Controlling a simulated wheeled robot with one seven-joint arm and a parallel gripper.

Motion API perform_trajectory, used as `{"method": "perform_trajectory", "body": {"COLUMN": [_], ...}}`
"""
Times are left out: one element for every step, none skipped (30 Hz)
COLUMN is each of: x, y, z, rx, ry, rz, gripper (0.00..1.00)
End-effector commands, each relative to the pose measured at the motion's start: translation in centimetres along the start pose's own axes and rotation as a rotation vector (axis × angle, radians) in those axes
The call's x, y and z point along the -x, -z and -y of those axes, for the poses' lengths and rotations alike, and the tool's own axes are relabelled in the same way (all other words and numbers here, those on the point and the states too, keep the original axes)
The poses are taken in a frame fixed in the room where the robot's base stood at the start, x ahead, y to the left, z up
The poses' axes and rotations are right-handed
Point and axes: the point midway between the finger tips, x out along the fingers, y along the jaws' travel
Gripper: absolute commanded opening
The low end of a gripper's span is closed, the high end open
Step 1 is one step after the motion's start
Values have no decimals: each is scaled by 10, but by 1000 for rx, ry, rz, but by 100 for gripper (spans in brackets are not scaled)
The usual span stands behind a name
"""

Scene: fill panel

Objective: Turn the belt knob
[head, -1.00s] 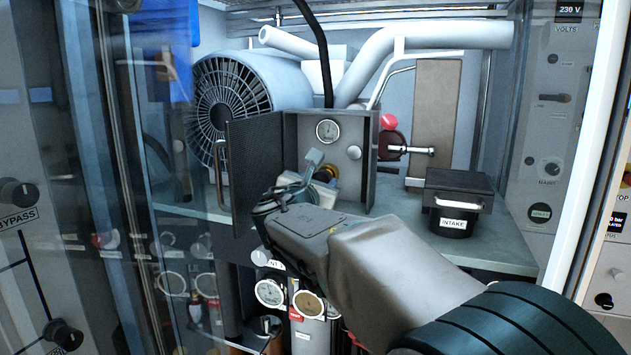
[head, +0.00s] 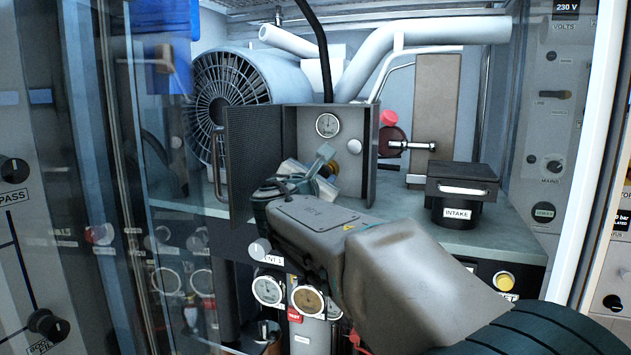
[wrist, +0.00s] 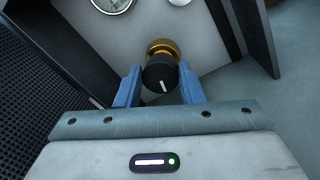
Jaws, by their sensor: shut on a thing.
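A black knob (wrist: 162,73) with a white pointer line and a gold collar is on the back wall of the small open grey box. The knob shows in the wrist view; its pointer slants slightly off straight down. The blue fingers of my gripper (wrist: 160,84) are on both sides of it, shut on it. In the head view my gripper (head: 309,172) reaches into the box (head: 303,128), and the fingers largely hide the knob. Only a bit of gold colour shows beside them. I cannot read a label for the knob.
The box's perforated door (head: 254,160) stands open at the left. A round gauge (head: 327,125) is above the knob. At the right are a red-capped valve (head: 390,119) and a black intake box (head: 460,190). More gauges (head: 268,290) sit below the shelf.

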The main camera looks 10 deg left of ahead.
Motion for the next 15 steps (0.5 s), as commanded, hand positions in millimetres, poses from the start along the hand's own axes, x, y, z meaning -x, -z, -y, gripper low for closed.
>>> {"method": "perform_trajectory", "body": {"x": [0,0,0,0,0,0,0,0,0,0,0,0,0,0,0], "y": [0,0,0,0,0,0,0,0,0,0,0,0,0,0,0], "z": [0,0,0,0,0,0,0,0,0,0,0,0,0,0,0], "rx": [0,0,0,0,0,0,0,0,0,0,0,0,1,1,1], "ry": [0,-1,-1,-1,-1,-1,-1,-1,-1,0,0,0,0,0,0], "rz": [-1,-1,-1,-1,-1,-1,-1,-1,-1,-1,-1,-1,-1,-1,-1], "gripper": [12,12,12,12,38,49,57,57,57,57,57,57,57,57,57]}}
